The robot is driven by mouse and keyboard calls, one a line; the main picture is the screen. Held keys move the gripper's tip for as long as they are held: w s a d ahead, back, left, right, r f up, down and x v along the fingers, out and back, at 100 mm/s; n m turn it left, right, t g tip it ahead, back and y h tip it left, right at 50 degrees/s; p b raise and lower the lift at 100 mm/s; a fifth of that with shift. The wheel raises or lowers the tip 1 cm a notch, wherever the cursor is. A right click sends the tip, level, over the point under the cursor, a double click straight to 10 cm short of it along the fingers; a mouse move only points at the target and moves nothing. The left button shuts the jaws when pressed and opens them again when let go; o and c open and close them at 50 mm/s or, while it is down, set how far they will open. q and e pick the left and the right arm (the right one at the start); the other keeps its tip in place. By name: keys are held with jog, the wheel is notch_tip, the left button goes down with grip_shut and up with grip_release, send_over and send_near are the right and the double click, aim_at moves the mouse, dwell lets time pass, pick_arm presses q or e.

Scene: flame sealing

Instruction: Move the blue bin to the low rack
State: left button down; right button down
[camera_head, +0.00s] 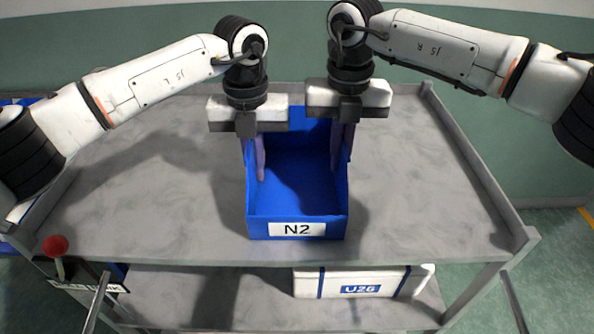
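The blue bin (298,222), labelled N2, is upright and open-topped over the grey upper shelf of a cart, near its front edge. It looks empty. My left gripper (254,158) is at the bin's left wall, with its fingers close together around that wall. My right gripper (342,150) is at the right wall in the same way. Both look shut on the bin. The bin's underside is hidden, so I cannot tell whether it touches the shelf. The low rack is not clearly identifiable; a lower shelf (255,292) shows beneath the upper one.
The upper shelf (430,190) is clear around the bin, with raised rims at its sides. A white box labelled U26 (400,283) lies on the lower shelf at the right. A red-knobbed lever (55,245) stands at the front left. Another blue item (8,101) shows at the left edge.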

pick_arm(q)
jog(key=shift+r, duration=0.1)
pick_arm(e)
jog(key=shift+r, duration=0.1)
